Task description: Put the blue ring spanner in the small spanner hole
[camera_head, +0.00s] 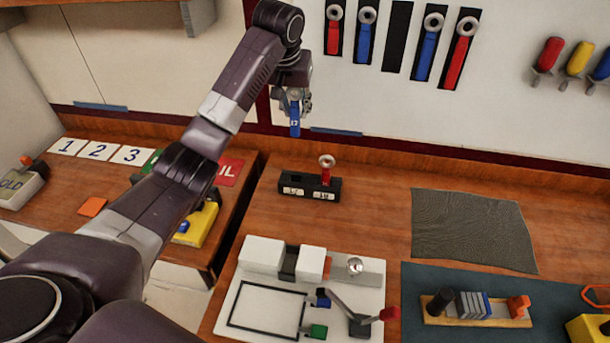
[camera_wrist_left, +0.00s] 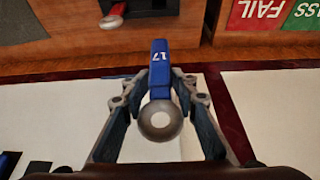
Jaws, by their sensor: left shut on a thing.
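My left gripper (camera_head: 293,100) is shut on the ring end of the blue ring spanner (camera_head: 295,120), in front of the back wall. In the left wrist view the blue spanner (camera_wrist_left: 160,70) is marked 17 and points away from the fingers (camera_wrist_left: 160,110), its grey ring between them. The black spanner block (camera_head: 290,190) stands on the bench below and slightly right, apart from the spanner. A red ring spanner (camera_head: 326,168) stands upright in its right side. The block's left side bears a white label; its hole is too small to make out. My right gripper is out of view.
Red and blue spanners (camera_head: 427,50) hang on the wall beside an empty black slot (camera_head: 397,36). Screwdrivers (camera_head: 577,60) hang at right. A white fixture with a red-knobbed lever (camera_head: 389,314) stands in front of the block. A grey mat (camera_head: 472,230) lies right.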

